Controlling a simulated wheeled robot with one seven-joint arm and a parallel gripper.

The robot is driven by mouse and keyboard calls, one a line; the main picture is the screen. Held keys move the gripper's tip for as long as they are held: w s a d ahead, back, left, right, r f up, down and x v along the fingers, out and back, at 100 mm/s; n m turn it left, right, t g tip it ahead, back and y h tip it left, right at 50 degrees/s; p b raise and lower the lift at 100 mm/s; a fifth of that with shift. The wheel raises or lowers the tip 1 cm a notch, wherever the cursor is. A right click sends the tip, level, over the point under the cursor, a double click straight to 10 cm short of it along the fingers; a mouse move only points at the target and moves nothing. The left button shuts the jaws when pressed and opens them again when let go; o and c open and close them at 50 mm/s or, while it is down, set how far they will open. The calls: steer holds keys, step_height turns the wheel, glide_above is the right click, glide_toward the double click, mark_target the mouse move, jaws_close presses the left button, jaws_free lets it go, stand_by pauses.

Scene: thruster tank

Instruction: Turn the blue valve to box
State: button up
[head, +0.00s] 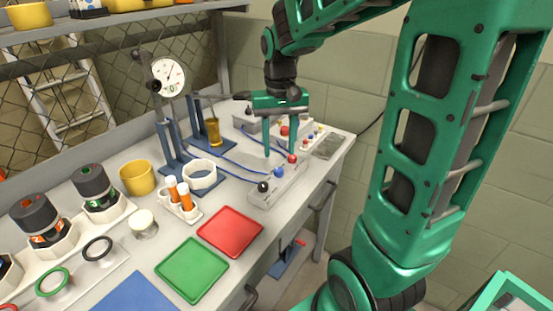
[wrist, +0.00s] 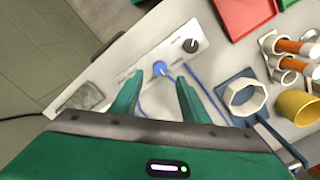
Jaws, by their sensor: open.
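The blue valve (head: 279,172) is a small round knob on a pale grey block (head: 262,200) at the bench's right part. In the wrist view the blue valve (wrist: 159,68) shows with a light pointer mark, just beyond the gap between my fingertips. My gripper (head: 280,154) is open and empty above the block. It also shows in the wrist view (wrist: 160,78), one finger to each side. I cannot tell whether a finger touches the valve. The markings on the block are too small to read.
A black knob (head: 263,187) and a red knob (head: 292,158) flank the blue valve. Blue tubing (head: 232,160) runs behind the block.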

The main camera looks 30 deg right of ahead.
steer(key=shift+r, duration=2)
steer(key=s+d+f+m, duration=0.1)
steer(key=s+d+f, duration=0.1)
steer(key=s, duration=0.8)
steer(key=s+d+f, duration=0.2)
steer(key=s+f, duration=0.2)
steer(key=s, duration=0.7)
steer(key=shift+s+d+m, duration=0.25)
steer(key=shift+s+m, duration=0.05)
steer(key=shift+m, duration=0.1)
steer(key=shift+w+f, duration=0.3)
steer(key=shift+w, duration=0.3)
